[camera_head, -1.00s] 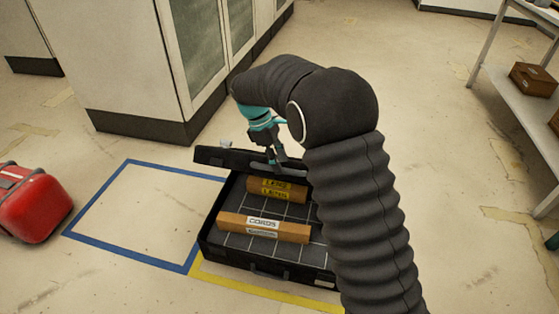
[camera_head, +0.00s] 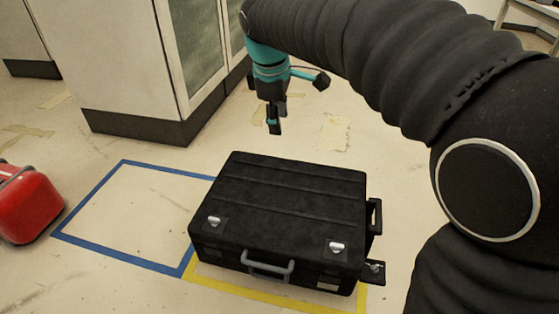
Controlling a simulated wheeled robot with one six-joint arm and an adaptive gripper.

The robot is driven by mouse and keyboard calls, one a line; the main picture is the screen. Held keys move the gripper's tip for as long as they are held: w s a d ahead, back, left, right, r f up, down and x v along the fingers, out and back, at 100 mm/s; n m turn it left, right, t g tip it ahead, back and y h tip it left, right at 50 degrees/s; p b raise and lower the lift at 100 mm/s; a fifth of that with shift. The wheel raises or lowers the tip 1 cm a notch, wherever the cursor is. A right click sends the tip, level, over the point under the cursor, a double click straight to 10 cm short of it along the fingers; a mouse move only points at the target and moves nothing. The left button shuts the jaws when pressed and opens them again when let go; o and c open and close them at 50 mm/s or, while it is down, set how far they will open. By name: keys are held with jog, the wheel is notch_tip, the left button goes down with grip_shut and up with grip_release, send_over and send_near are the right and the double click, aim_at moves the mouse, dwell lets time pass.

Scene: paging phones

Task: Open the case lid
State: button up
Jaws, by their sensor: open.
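The black case (camera_head: 285,200) stands on the floor with its lid down, so its inside is hidden. Two silver latches, a left one (camera_head: 214,221) and a right one (camera_head: 337,247), show near the front edge of the lid. A grey carry handle (camera_head: 270,271) is on the front side. Black fittings (camera_head: 374,217) stick out from the right side. My gripper (camera_head: 274,130) is open and empty, pointing down beyond the back edge of the case, apart from it.
A blue tape outline (camera_head: 88,190) on the left encloses bare floor. Yellow tape (camera_head: 240,289) runs under the case's front. A red case (camera_head: 28,203) stands at far left. A white cabinet (camera_head: 120,60) stands behind. A shelf (camera_head: 525,22) is at top right.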

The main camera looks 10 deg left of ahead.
jog(key=b+x, duration=0.2)
jog(key=x, duration=1.2)
jog(key=shift+w+a, duration=0.2)
jog(key=shift+a, duration=0.2)
jog(key=shift+f, duration=0.1)
grip_shut()
grip_release()
jog(key=v, duration=1.2)
